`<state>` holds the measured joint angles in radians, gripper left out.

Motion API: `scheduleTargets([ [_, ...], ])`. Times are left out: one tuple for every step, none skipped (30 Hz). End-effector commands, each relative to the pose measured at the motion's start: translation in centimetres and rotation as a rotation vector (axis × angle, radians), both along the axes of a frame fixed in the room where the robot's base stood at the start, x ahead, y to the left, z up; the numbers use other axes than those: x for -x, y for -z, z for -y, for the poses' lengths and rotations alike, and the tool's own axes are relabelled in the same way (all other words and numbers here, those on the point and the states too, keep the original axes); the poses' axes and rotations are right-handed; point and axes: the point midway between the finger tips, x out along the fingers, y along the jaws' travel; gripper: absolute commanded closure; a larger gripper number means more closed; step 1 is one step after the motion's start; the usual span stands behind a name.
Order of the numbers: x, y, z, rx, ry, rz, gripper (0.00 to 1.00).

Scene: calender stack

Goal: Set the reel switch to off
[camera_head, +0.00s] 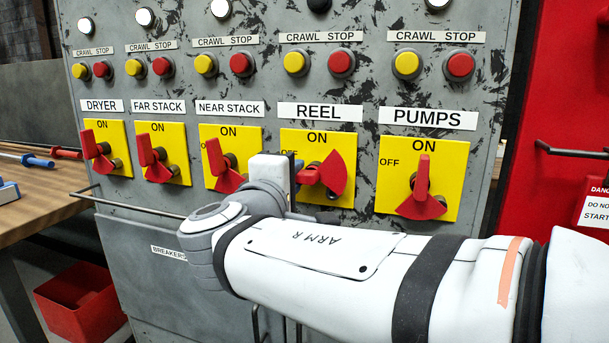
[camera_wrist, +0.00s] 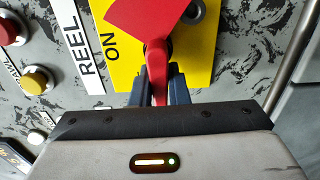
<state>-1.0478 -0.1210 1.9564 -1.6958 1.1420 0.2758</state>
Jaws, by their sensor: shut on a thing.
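The reel switch (camera_head: 333,172) is a red handle with a fan-shaped back on a yellow plate (camera_head: 345,195) under the REEL label. Its handle points left, towards the OFF side, and the fan spreads to the right. My gripper (camera_head: 299,174) reaches the switch from the left and partly hides the OFF word and the handle's end. In the wrist view the red handle (camera_wrist: 157,64) runs down between two dark blue fingers (camera_wrist: 160,94), which are shut on it.
The near stack switch (camera_head: 226,172) stands close on the left and the pumps switch (camera_head: 421,190) on the right, both with handles up. Yellow and red buttons (camera_head: 342,63) sit above. A rail (camera_head: 130,206) runs below the plates.

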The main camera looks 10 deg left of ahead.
Motion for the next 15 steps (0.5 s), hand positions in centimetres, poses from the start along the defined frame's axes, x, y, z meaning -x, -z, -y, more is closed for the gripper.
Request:
scheduleTargets([
  [0.01,0.18,-0.02,0.002,0.000,-0.003,1.00],
  [0.01,0.18,-0.02,0.002,0.000,-0.003,1.00],
  [0.01,0.18,-0.02,0.001,0.000,-0.003,1.00],
  [0.01,0.18,-0.02,0.001,0.000,-0.003,1.00],
  [0.01,0.19,-0.02,0.001,0.000,-0.003,1.00],
  [0.01,0.19,-0.03,0.001,0.000,-0.003,0.83],
  [0.01,0.19,-0.03,0.001,0.000,-0.003,0.80],
  [0.01,0.18,-0.03,0.001,0.000,-0.003,0.78],
  [0.01,0.16,-0.03,0.001,0.000,-0.002,0.75],
  [0.01,0.15,-0.03,0.000,0.000,-0.002,0.72],
  [0.01,0.14,-0.02,0.000,0.000,-0.002,0.70],
  [0.01,0.12,-0.02,0.000,0.000,-0.002,0.66],
  [0.01,0.11,-0.02,0.000,0.000,-0.002,0.64],
  [0.01,0.10,-0.02,0.000,0.000,-0.002,0.64],
  [0.01,0.09,-0.02,-0.001,0.000,-0.001,0.64],
])
